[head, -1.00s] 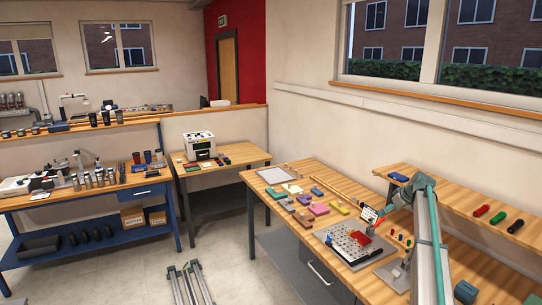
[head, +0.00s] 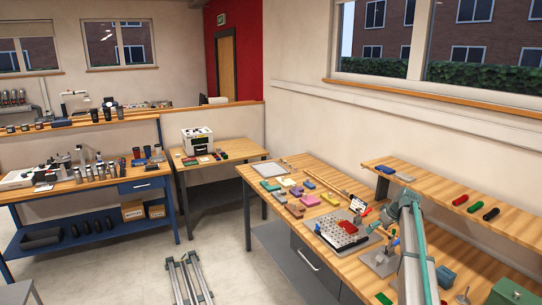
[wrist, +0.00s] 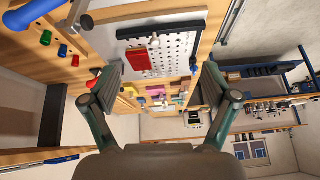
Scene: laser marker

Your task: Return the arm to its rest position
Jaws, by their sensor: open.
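My gripper (wrist: 160,85) is open in the wrist view, its two fingers spread apart with nothing between them. Beyond the fingers, a red block (wrist: 138,61) lies on a white perforated plate (wrist: 178,50). In the head view my arm (head: 412,240) comes in from the lower right over the workbench (head: 335,272). The fingertips are too small there to make out clearly. The red block (head: 348,227) also shows there on the perforated plate (head: 328,229), to the left of my arm and apart from it.
Several coloured blocks (head: 298,190) lie on the bench behind the plate. A shelf (head: 440,188) with red, green and black cylinders stands on the right. A green box (head: 515,292) is at the lower right.

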